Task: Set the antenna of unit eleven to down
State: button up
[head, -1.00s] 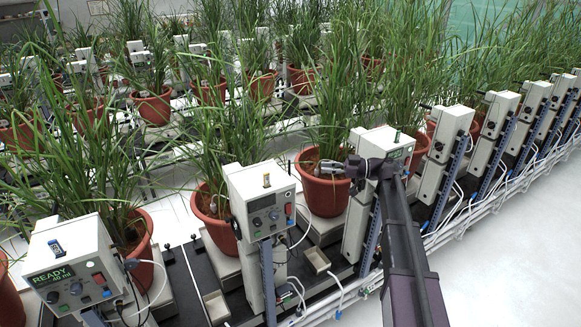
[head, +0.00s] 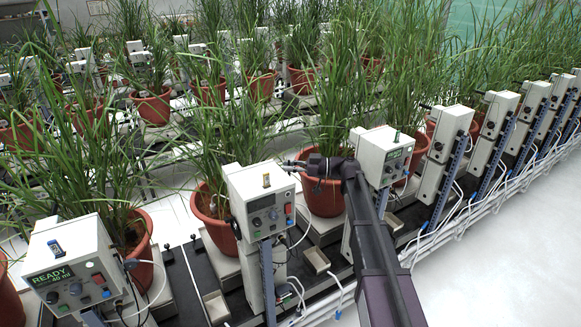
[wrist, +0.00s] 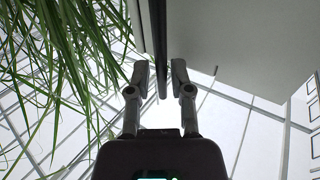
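In the wrist view the two fingers of my gripper (wrist: 160,74) are apart. A dark upright rod (wrist: 161,45), seemingly the antenna, runs between them along the edge of a pale box face (wrist: 235,35). I cannot tell whether a finger touches the rod. The rod cannot be made out in the head view. No unit number is readable.
A box reading READY (head: 68,265) stands front left, and another box (head: 383,155) stands just behind my arm. Potted plants (head: 325,190) crowd beside the boxes; leaves (wrist: 60,50) hang left of the fingers. White pipes (head: 470,220) run along the row. The floor (head: 500,270) at right is clear.

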grip_shut()
dwell(0.4)
